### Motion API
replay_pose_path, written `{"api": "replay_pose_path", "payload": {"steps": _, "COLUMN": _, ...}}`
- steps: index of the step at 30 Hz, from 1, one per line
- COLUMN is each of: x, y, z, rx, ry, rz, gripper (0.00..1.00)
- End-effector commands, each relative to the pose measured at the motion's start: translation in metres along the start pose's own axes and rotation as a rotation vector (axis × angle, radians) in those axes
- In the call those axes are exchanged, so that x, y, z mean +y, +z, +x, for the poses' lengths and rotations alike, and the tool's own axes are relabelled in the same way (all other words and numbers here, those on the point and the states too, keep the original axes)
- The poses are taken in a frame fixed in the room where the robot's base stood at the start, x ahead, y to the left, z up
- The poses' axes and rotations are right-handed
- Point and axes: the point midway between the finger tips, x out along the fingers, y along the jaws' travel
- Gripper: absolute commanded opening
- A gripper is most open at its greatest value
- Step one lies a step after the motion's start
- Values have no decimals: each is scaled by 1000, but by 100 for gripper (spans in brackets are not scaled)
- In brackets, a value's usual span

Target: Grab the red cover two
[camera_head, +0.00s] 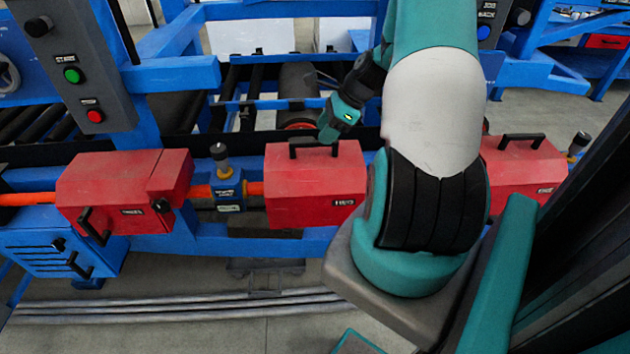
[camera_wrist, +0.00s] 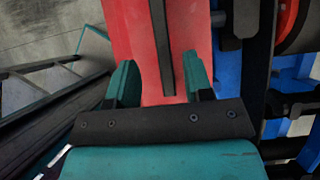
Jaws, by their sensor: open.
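Three red covers sit in a row in the head view: left (camera_head: 110,190), middle (camera_head: 310,190) and right (camera_head: 520,168), partly behind my arm. No number is legible on them. My gripper (camera_head: 332,128) is just above the right end of the middle cover's black handle (camera_head: 311,143). In the wrist view, my gripper (camera_wrist: 158,80) is open, its teal fingers apart over a red cover (camera_wrist: 145,60). That cover's black handle (camera_wrist: 163,45) runs between the fingers, nearer the right one. Whether a finger touches it I cannot tell.
A blue frame (camera_head: 215,235) carries the covers. Orange pipe (camera_head: 254,189) and a blue fitting with a black knob (camera_head: 225,185) stand between the left and middle covers. A grey button box (camera_head: 70,65) is at upper left. Rollers lie behind.

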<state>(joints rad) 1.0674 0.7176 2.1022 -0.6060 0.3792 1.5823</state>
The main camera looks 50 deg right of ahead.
Motion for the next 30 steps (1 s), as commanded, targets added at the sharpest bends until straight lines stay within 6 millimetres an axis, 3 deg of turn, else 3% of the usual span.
{"api": "replay_pose_path", "payload": {"steps": 5, "x": 0, "y": 1, "z": 12, "rx": -1, "ry": 3, "rz": -1, "gripper": 47}}
{"api": "replay_pose_path", "payload": {"steps": 13, "x": -3, "y": 1, "z": 50, "rx": 0, "ry": 2, "rz": -1, "gripper": 47}}
{"api": "replay_pose_path", "payload": {"steps": 22, "x": -4, "y": 0, "z": 56, "rx": 1, "ry": -1, "rz": -1, "gripper": 47}}
{"api": "replay_pose_path", "payload": {"steps": 28, "x": -3, "y": 0, "z": 56, "rx": 1, "ry": -1, "rz": -1, "gripper": 1}}
{"api": "replay_pose_path", "payload": {"steps": 30, "x": -3, "y": 0, "z": 56, "rx": 0, "ry": -1, "rz": -1, "gripper": 0}}
